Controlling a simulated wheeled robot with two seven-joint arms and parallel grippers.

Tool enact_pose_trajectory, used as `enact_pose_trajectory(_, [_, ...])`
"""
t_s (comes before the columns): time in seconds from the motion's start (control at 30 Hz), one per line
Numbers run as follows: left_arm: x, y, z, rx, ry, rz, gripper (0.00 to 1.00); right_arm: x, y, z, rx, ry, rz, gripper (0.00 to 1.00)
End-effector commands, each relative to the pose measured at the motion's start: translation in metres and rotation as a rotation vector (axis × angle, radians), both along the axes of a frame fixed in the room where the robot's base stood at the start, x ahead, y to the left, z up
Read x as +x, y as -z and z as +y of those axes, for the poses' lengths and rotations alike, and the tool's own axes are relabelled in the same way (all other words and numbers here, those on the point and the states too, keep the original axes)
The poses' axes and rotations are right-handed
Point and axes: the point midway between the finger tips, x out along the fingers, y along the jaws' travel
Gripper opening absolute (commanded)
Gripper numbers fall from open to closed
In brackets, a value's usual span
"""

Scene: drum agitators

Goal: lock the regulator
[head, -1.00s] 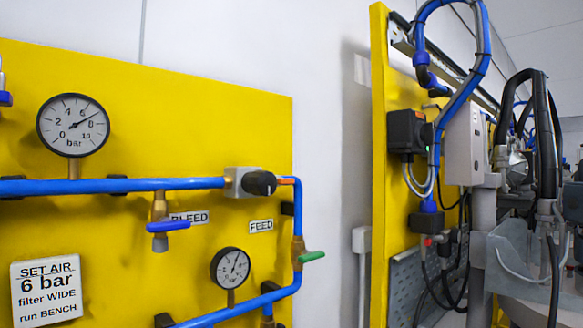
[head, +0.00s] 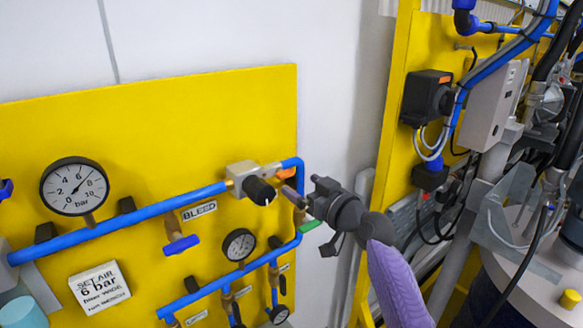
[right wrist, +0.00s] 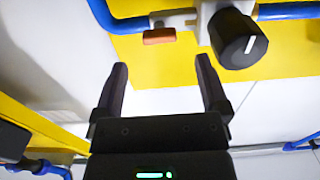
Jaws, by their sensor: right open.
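The regulator is a silver block (head: 241,173) with a black round knob (head: 261,191) on the upper blue pipe of the yellow panel. A small orange tab (head: 286,174) sits on the pipe just right of it. My right gripper (head: 292,185) is open and empty, close to the right of the knob, its fingers pointing at the panel. In the right wrist view, the knob (right wrist: 237,42) with its white mark lies beyond the right finger. The orange tab (right wrist: 160,36) lies ahead between the fingers (right wrist: 162,64), apart from them. My left gripper is not in view.
A large gauge (head: 74,186), a blue-handled valve (head: 181,244) under the BLEED label, a green handle (head: 310,226) and a small gauge (head: 239,244) share the panel. A second yellow panel (head: 402,160) with boxes and hoses stands right. Bare wall lies between the panels.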

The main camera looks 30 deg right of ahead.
Motion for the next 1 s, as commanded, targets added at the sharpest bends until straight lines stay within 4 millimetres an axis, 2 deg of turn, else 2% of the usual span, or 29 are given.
enact_pose_trajectory(0.1, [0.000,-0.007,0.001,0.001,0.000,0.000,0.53,0.025,-0.003,0.002,0.005,0.000,-0.001,0.94])
enact_pose_trajectory(0.23, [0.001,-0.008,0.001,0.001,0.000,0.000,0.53,0.041,0.000,0.003,0.002,0.002,-0.001,0.94])
enact_pose_trajectory(0.4, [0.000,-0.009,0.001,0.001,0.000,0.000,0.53,0.049,0.001,0.004,0.001,0.000,0.001,0.94])
enact_pose_trajectory(0.6, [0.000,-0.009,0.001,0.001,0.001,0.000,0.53,0.049,0.001,0.004,0.001,0.000,0.001,0.94])
enact_pose_trajectory(0.67, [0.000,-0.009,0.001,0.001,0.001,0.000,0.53,0.049,0.001,0.004,0.001,0.001,0.002,0.84])
enact_pose_trajectory(1.0, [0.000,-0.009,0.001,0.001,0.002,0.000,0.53,0.049,0.001,0.004,0.001,0.001,0.002,0.12])
